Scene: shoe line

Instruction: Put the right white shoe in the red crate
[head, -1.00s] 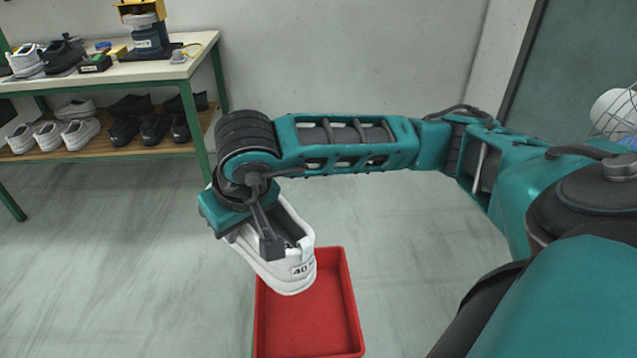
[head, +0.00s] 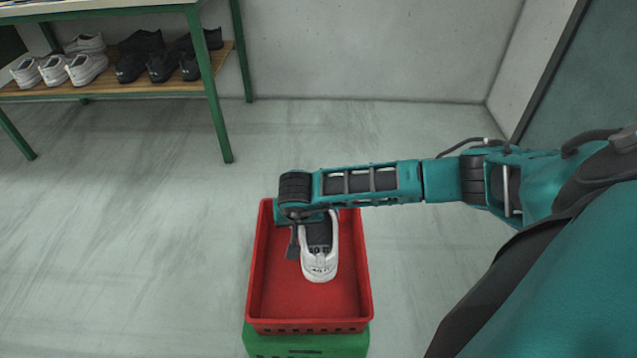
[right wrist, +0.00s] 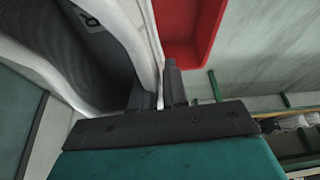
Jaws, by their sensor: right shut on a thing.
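The white shoe (head: 319,266) hangs toe toward me over the inside of the red crate (head: 265,310). I cannot tell whether it touches the crate floor. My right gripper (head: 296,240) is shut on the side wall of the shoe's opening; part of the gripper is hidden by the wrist. In the right wrist view the fingers (right wrist: 157,92) pinch the white shoe wall (right wrist: 146,35), and a letter R shows on the dark insole. The red crate (right wrist: 190,25) shows there beyond the fingers. My left gripper is not in view.
A green crate (head: 305,344) is under the red crate. A green-legged table (head: 210,85) stands at the back left, with white shoes (head: 85,65) and black shoes (head: 160,65) on its lower wooden shelf. The floor around the crates is clear.

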